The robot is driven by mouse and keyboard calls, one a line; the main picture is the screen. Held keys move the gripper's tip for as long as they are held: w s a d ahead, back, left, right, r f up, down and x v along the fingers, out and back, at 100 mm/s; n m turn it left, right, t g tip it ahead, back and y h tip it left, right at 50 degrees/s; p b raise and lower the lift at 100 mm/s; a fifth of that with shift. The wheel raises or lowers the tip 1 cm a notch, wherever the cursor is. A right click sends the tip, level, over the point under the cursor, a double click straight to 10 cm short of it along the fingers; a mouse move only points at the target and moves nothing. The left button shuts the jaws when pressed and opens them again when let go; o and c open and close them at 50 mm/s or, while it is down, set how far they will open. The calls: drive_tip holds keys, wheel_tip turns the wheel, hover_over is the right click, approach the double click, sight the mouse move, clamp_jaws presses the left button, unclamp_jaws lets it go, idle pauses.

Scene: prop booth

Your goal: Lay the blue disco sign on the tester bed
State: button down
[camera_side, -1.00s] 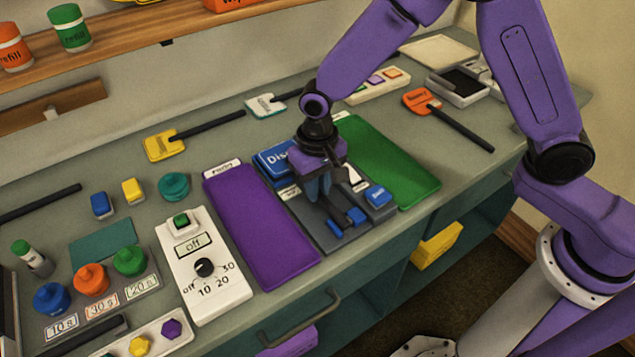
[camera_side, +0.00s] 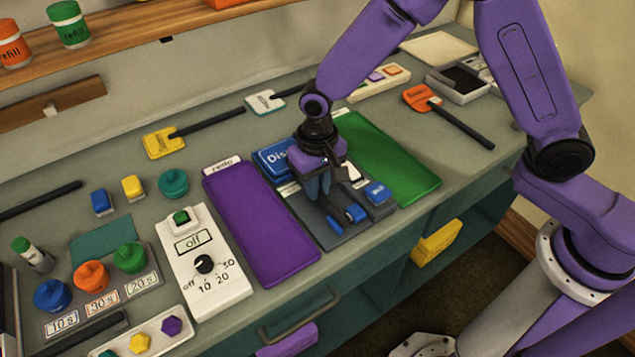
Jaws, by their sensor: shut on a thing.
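The blue disco sign (camera_side: 270,158) shows its blue head with the letters "Dis" at the upper left of a dark grey bed. My gripper (camera_side: 319,194) is low over the bed, its fingers pointing down, just right of and in front of the sign's head. It is shut on the sign, apparently on its handle, but the grip is mostly hidden by the fingers. The tester bed (camera_side: 326,236) appears to be this dark grey panel between the purple and green mats. It carries blue blocks (camera_side: 378,193) at its right. My gripper hides the bed's middle and the sign's right side.
A purple mat (camera_side: 258,225) lies left of the bed and a green mat (camera_side: 395,165) right of it. Yellow (camera_side: 163,145), white (camera_side: 265,102) and orange (camera_side: 418,97) signs with dark handles lie behind. A white timer box (camera_side: 215,285) stands at front left.

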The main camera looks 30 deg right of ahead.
drive_tip(key=shift+f, duration=0.4)
idle(0.8)
drive_tip(key=c, duration=0.9)
unclamp_jaws()
drive_tip(key=shift+o, duration=0.2)
drive_tip(key=shift+r, duration=4)
